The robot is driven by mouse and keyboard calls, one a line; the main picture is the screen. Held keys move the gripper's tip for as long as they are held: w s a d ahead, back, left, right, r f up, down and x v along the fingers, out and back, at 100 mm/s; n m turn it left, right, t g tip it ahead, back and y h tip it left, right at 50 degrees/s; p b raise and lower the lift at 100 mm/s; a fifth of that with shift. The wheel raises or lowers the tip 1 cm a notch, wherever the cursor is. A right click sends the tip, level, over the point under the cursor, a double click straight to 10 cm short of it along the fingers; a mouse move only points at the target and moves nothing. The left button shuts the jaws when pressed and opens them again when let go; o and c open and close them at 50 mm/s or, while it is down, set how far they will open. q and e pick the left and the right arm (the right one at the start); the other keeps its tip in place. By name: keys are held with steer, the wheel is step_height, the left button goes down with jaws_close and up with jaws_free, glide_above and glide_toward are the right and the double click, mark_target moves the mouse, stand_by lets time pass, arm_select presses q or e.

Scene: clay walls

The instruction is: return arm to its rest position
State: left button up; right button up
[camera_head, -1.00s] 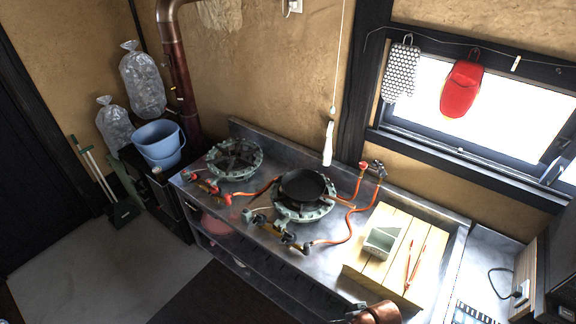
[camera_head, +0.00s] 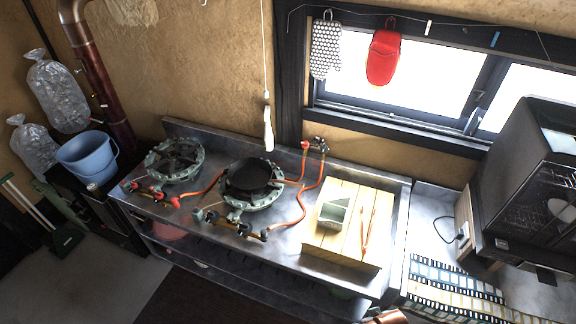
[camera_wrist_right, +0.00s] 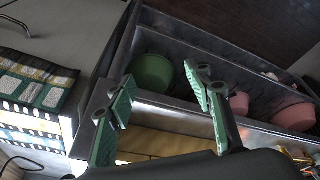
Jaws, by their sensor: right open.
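My right gripper (camera_wrist_right: 165,98) shows in the right wrist view, its two green-padded fingers spread apart with nothing between them. Behind the fingers is the shelf space under the metal counter, with a green bowl (camera_wrist_right: 152,76) and pink containers (camera_wrist_right: 294,114). The fingers overlap the counter edge in the picture; I cannot tell the gap between them. My left gripper is out of sight.
The metal counter (camera_head: 285,236) carries two gas burners, a black pan (camera_head: 250,178), and a wooden board (camera_head: 338,191) with a small green-grey box (camera_head: 333,213) and red tongs (camera_head: 368,232). A dark oven-like appliance (camera_head: 530,190) stands right. Floor (camera_head: 110,275) is clear at lower left.

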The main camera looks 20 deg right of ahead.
steer(key=s+a+f+g+b, duration=0.1)
steer(key=s+f, duration=0.1)
steer(key=f, duration=1.2)
steer(key=s+f+b, duration=0.2)
steer(key=f, duration=1.2)
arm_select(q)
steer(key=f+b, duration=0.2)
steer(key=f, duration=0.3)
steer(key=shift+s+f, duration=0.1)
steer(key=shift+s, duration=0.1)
arm_select(e)
steer(key=s+f+n+g, duration=0.1)
steer(key=s+f, duration=1.7)
steer(key=shift+s+a+f+g+y, duration=0.2)
steer(key=shift+s+f+g+y, duration=0.1)
steer(key=shift+s, duration=0.05)
steer(key=shift+c, duration=0.2)
